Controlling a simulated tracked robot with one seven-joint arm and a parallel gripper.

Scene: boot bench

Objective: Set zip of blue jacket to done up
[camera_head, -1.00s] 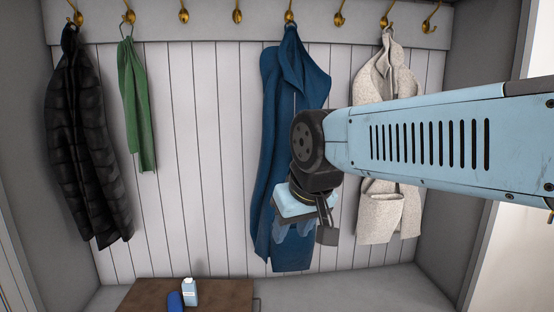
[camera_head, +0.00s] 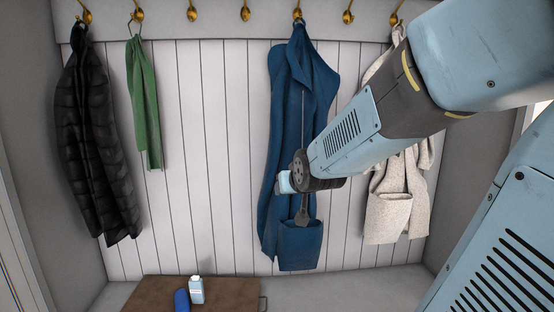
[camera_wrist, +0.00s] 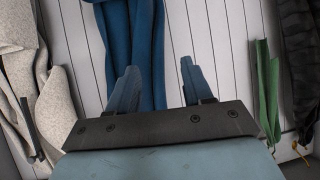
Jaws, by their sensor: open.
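The blue jacket (camera_head: 290,75) hangs from a hook in the middle of the back wall, with a pocket low on its front. A thin line, likely the zip (camera_head: 304,105), runs down its upper front; my arm hides the lower part, and I cannot make out a slider. My gripper (camera_head: 285,183) is in front of the jacket's middle, with its fingers mostly hidden in the head view. In the wrist view my gripper (camera_wrist: 160,82) is open and empty. There the blue jacket (camera_wrist: 117,35) shows beyond the left finger and part of the gap.
A black puffer jacket (camera_head: 95,140) and a green scarf (camera_head: 146,100) hang at left. A cream coat (camera_head: 395,205) hangs at right, partly behind my arm. A white bottle (camera_head: 197,291) and a blue item (camera_head: 181,300) are on a brown surface (camera_head: 235,292) below.

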